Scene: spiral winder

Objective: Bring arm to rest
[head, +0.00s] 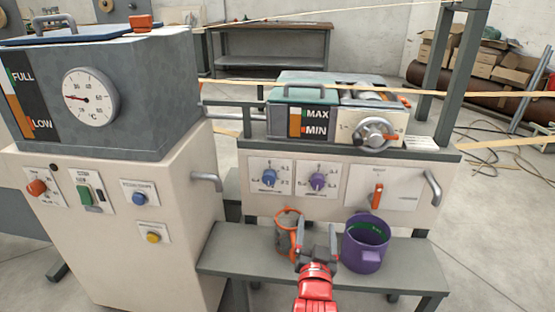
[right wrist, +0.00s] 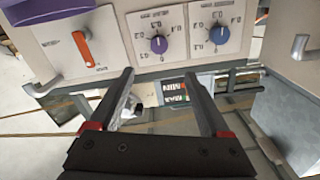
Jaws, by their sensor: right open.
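My right gripper (head: 318,238) is red with dark fingers, low in the middle of the head view. It is open, and I see nothing between its fingers. It is in front of the low grey shelf (head: 228,262), between a grey cup with an orange rim and handle (head: 284,238) and a purple mug (head: 351,257). Whether it touches either one is unclear. In the right wrist view the gripper's two fingers (right wrist: 158,85) stand apart, with the machine's panel upside down beyond them. My left gripper is not in view.
The cream winder panel (head: 333,200) has a blue dial (head: 269,177), a purple dial (head: 317,181) and an orange lever (head: 376,195). A tank with a gauge (head: 91,97) stands at left. Cables (head: 490,140) lie on the floor at right.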

